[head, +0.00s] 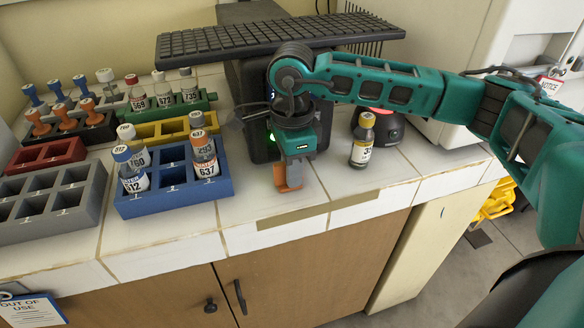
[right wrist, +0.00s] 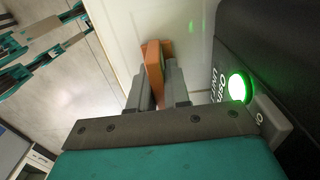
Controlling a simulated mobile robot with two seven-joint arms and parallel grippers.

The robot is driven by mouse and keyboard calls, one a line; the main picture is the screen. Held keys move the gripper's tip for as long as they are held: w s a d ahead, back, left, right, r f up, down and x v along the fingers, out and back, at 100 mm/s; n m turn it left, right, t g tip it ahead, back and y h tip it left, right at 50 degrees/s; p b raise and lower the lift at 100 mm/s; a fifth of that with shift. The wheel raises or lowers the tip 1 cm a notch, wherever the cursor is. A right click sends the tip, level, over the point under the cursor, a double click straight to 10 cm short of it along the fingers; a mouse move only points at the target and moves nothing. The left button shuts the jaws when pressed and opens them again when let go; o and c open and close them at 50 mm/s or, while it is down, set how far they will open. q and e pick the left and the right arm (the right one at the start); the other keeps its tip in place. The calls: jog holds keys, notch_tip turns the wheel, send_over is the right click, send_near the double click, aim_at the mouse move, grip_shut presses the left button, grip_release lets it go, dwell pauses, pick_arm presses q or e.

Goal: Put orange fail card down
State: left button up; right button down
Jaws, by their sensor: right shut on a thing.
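The orange fail card (head: 280,176) is between the fingers of my right gripper (head: 288,184), low over the white tiled counter in the head view. In the right wrist view, the orange card (right wrist: 152,62) stands edge-on between the fingertips of the right gripper (right wrist: 158,80), which is shut on it. I cannot tell whether its lower end touches the tiles. My left gripper is not in view.
A black device (head: 256,135) with a green light stands close beside the right gripper. A blue rack (head: 172,190) with labelled bottles is left of it. A bottle marked 35 (head: 362,140) stands to the right. Counter tiles (head: 325,195) in front are clear.

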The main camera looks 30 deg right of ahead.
jog(key=shift+f, duration=0.2)
jog(key=c, duration=1.1)
grip_release()
jog(key=shift+r, duration=0.15)
jog(key=shift+r, duration=0.2)
notch_tip(320, 180, up, 11)
jog(key=shift+r+p, duration=0.15)
jog(key=shift+p, duration=0.35)
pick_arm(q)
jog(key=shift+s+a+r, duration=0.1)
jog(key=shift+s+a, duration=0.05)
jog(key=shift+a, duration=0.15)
pick_arm(e)
jog(key=shift+r, duration=0.3)
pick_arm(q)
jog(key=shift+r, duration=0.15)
pick_arm(e)
jog(key=shift+s+f, duration=0.1)
